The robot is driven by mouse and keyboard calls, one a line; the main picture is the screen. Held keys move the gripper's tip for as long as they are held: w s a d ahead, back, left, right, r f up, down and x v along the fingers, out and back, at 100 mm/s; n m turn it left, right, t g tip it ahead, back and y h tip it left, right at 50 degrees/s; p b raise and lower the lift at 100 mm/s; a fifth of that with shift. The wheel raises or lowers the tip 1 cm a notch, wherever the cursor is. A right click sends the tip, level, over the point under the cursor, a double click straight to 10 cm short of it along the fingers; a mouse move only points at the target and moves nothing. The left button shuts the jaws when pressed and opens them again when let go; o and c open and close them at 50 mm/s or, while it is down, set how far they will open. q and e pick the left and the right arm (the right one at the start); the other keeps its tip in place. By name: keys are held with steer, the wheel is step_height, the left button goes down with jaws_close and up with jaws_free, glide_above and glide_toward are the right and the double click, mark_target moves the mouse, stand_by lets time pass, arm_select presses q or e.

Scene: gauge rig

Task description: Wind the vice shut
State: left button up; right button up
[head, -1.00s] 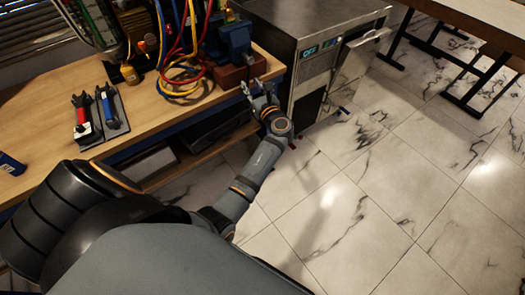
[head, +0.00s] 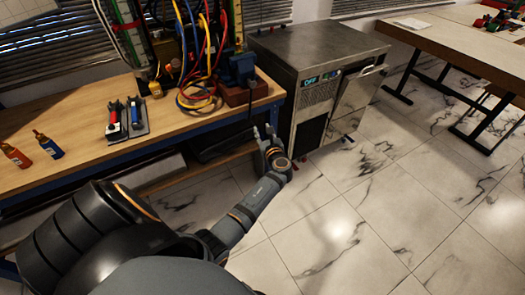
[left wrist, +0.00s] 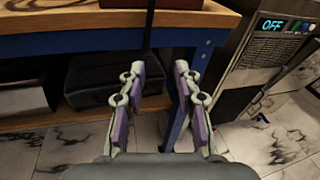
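The blue vice (head: 238,68) sits on a reddish-brown block (head: 240,95) at the right front corner of the workbench. The block's lower edge also shows at the top of the left wrist view (left wrist: 165,4). A dark thin bar (left wrist: 147,35), perhaps the vice handle, hangs down past the bench edge. My left gripper (head: 264,131) is in front of the bench edge, below the vice and apart from it. In the left wrist view its two fingers (left wrist: 157,85) stand apart with nothing between them. The vice jaws are too small to judge. My right gripper is out of view.
The wooden workbench (head: 75,140) holds red, blue and yellow hoses (head: 195,60) left of the vice and tools on a dark plate (head: 127,122). A metal cabinet (head: 318,45) with an OFF display stands close on the right. The tiled floor is open beyond.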

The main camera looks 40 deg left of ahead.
arm_select(q)
steer(key=s+d+f+n+g+h+p, duration=0.1)
steer(key=s+f+h+p, duration=0.1)
steer(key=f, duration=0.4)
steer(key=s+d+f+n+g+h+p, duration=0.1)
steer(key=s+f+n+h+p, duration=0.1)
steer(key=f, duration=0.5)
steer(key=shift+s+d+n+h, duration=0.3)
steer(key=shift+s+d, duration=0.1)
steer(key=shift+s, duration=0.5)
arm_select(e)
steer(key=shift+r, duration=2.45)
arm_select(q)
steer(key=shift+c, duration=0.4)
